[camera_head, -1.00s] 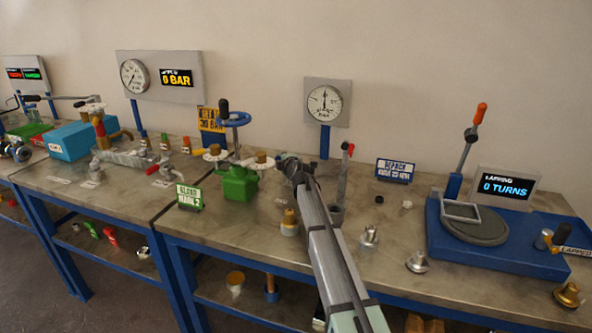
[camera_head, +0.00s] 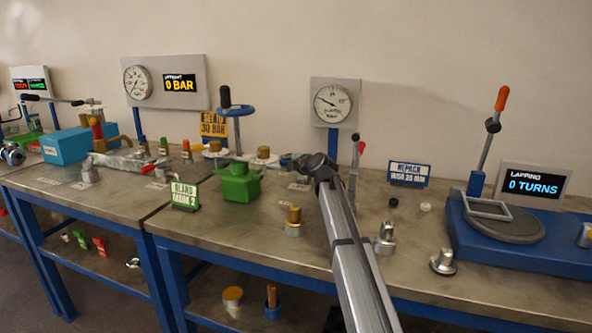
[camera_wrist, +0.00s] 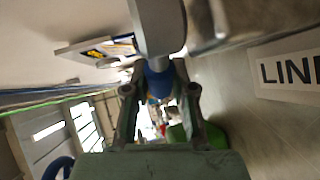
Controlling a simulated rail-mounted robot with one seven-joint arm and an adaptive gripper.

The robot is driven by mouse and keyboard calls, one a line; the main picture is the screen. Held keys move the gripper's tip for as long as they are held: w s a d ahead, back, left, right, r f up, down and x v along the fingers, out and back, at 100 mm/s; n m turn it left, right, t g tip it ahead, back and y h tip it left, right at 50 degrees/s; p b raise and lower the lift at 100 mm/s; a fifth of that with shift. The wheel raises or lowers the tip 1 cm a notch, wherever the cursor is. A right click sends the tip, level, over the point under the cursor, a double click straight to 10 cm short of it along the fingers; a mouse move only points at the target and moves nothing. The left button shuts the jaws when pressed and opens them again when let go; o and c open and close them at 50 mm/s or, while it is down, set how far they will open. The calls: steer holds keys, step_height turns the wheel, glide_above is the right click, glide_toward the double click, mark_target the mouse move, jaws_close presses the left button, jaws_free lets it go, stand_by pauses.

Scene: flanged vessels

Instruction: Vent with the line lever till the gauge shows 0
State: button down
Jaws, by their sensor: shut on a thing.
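A round dial gauge (camera_head: 332,104) stands on a grey panel behind the bench; its needle points to the upper left, and its figures are too small to read. My gripper (camera_head: 296,163) is at the bench, right of the green valve body (camera_head: 239,183). In the wrist view my gripper (camera_wrist: 158,88) is shut on a blue grip (camera_wrist: 158,78) joined to a grey rounded part; I take it for the line lever. A label reading "LIN" (camera_wrist: 290,72) lies to the right there. The lever's base is hidden by my arm in the head view.
A second gauge (camera_head: 138,82) with a "0 BAR" display (camera_head: 180,84) stands at the left. A red-tipped upright lever (camera_head: 355,165) is right of my arm. Brass and steel fittings (camera_head: 385,238) and a lapping plate (camera_head: 500,225) occupy the right side.

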stand_by(0.4)
steer(key=c, duration=0.9)
jaws_free()
steer(key=shift+c, duration=0.2)
steer(key=shift+s+d, duration=0.1)
steer(key=v, duration=0.7)
